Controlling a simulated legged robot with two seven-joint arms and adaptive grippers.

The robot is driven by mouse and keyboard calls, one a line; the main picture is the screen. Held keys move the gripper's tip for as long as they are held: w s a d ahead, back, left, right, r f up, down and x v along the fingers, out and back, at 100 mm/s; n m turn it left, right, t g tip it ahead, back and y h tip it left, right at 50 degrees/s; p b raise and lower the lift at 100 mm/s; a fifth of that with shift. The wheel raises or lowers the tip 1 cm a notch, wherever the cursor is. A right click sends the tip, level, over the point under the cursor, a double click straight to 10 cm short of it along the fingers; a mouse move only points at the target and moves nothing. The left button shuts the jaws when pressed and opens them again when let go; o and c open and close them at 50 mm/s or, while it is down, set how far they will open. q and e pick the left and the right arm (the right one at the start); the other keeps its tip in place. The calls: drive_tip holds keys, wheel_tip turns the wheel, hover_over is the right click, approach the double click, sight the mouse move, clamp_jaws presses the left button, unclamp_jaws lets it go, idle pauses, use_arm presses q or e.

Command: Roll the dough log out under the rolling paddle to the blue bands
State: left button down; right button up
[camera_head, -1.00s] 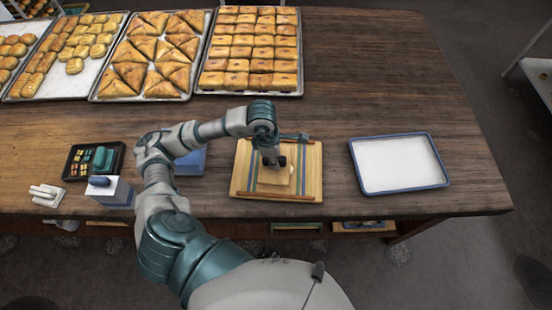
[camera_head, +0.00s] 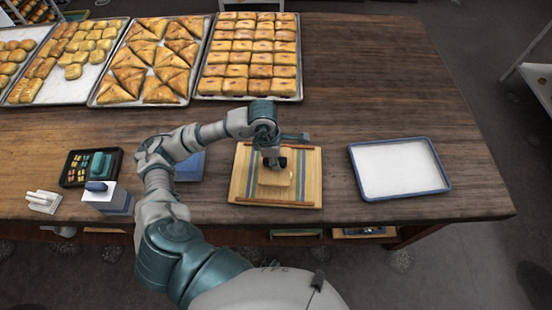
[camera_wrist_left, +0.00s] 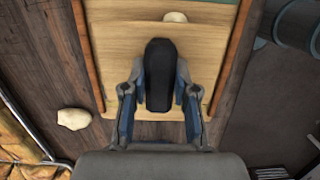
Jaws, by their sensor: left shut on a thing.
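My left gripper (camera_head: 272,163) is shut on the dark handle of the wooden rolling paddle (camera_head: 275,178), which is flat over the striped wooden board (camera_head: 240,190). In the left wrist view the gripper (camera_wrist_left: 160,105) grips the black handle, and the paddle (camera_wrist_left: 120,55) lies between the board's brown side rails. A pale rounded end of the dough log (camera_wrist_left: 175,17) shows past the paddle's far edge; the rest is hidden underneath. A blue band (camera_head: 308,178) shows on the board's right side. My right gripper is not in view.
An empty white tray with a blue rim (camera_head: 446,187) lies right of the board. Trays of baked pastries (camera_head: 298,88) line the back. A pale lump (camera_wrist_left: 75,118) lies on the table beside the board. A black tray (camera_head: 66,180) and a white-and-blue box (camera_head: 107,198) stand at left.

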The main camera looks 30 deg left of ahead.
use_arm(q)
drive_tip(key=shift+d+f+b, duration=0.25)
drive_tip(key=shift+f+b, duration=0.1)
drive_tip(key=shift+b, duration=0.05)
drive_tip(key=shift+w+a, duration=0.15)
drive_tip(key=shift+w, duration=0.05)
drive_tip(key=shift+w+a, duration=0.2)
drive_tip(key=shift+w, duration=0.35)
drive_tip(key=shift+f+b, duration=0.1)
drive_tip(key=shift+b, duration=0.2)
drive_tip(key=shift+w, duration=0.15)
drive_tip(key=shift+w+a+f+b, duration=0.1)
drive_tip(key=shift+w+b, duration=0.05)
drive_tip(key=shift+b, duration=0.15)
drive_tip(key=shift+w+a+r+p, duration=0.1)
drive_tip(key=shift+r+p, duration=0.25)
drive_tip(key=shift+r, duration=0.35)
